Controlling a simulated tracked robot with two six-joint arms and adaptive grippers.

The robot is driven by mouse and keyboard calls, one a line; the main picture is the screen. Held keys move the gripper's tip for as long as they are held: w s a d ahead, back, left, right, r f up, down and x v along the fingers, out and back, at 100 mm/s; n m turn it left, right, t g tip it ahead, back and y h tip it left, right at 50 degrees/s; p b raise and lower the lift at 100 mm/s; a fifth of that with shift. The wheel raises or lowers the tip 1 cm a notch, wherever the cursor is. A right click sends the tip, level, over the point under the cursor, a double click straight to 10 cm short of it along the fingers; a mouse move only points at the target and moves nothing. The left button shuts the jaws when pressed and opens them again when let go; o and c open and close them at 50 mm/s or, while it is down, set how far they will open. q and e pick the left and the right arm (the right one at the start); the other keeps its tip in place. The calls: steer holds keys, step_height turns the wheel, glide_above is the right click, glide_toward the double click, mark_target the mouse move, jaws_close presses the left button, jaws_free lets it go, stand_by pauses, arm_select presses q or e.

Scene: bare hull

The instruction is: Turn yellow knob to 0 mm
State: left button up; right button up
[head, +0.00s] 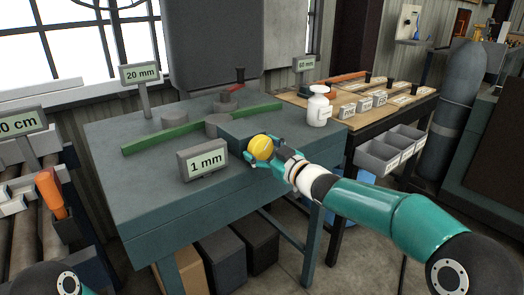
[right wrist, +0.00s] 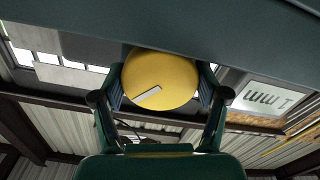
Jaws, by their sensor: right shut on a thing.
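The yellow knob (head: 261,148) sits on the front of a dark block at the bench's front edge. A display reading "1 mm" (head: 203,160) stands just left of it, and shows upside down in the right wrist view (right wrist: 265,98). My right gripper (head: 258,158) is shut on the knob. In the right wrist view the knob (right wrist: 165,75) lies between both fingers of the gripper (right wrist: 160,90), and a pale pointer line on its face slants. My left gripper is not in view; only a bit of my left arm shows at the lower left.
The teal bench (head: 130,195) carries a long green bar (head: 165,138), grey cylinders and a "20 mm" sign (head: 140,74). A white bottle (head: 319,106) stands at its right. A wooden table (head: 400,103) with grey bins (head: 380,157) is beyond. An orange-handled lever (head: 50,192) stands at left.

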steer(key=o, duration=1.2)
steer(key=shift+c, duration=0.2)
steer(key=shift+s+d, duration=0.1)
steer(key=shift+s, duration=0.05)
steer(key=v, duration=1.1)
steer(key=shift+s+d, duration=0.2)
steer(key=shift+s, duration=0.05)
